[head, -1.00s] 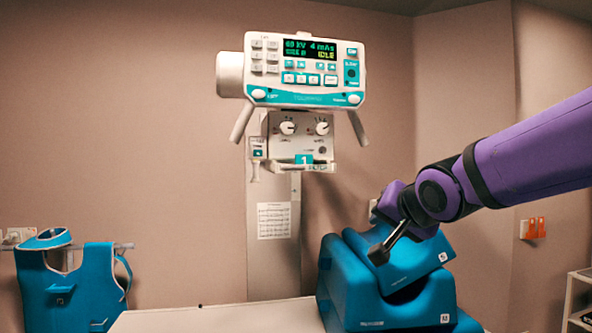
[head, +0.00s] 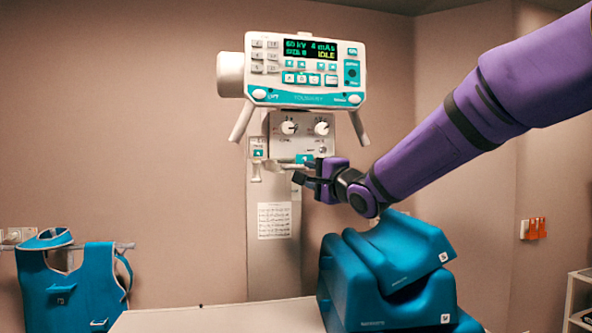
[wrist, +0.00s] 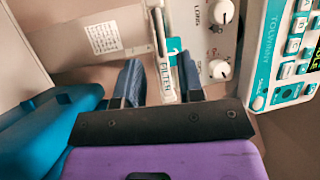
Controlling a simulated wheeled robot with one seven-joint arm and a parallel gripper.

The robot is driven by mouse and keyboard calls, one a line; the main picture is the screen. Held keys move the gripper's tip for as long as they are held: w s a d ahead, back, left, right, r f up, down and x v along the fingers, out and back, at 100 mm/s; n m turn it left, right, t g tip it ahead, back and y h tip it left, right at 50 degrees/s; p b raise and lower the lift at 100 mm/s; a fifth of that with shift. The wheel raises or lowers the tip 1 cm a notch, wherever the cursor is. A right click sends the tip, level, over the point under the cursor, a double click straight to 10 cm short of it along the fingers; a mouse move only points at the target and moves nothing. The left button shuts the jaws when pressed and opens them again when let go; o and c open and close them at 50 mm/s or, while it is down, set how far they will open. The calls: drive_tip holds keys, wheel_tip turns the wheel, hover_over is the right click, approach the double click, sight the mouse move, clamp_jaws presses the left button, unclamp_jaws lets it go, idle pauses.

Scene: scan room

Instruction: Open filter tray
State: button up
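The filter tray (wrist: 166,80) has a white front edge marked FILTER in the wrist view. It sits at the bottom of the white collimator box (head: 300,133), below two knobs. In the head view its front is partly hidden by my gripper (head: 298,181), which is just below and in front of the box. In the wrist view my gripper (wrist: 160,82) is open, its two dark fingers apart on either side of the FILTER strip. I cannot tell whether either finger touches it.
The control console (head: 306,70) with handles hangs directly above the collimator. Blue cushions (head: 390,275) are stacked on the pale table (head: 220,317) below my arm. A blue apron (head: 70,290) hangs at left. The wall area left of the column is clear.

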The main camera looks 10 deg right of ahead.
sight(296, 168)
drive_tip(key=x, duration=0.7)
clamp_jaws()
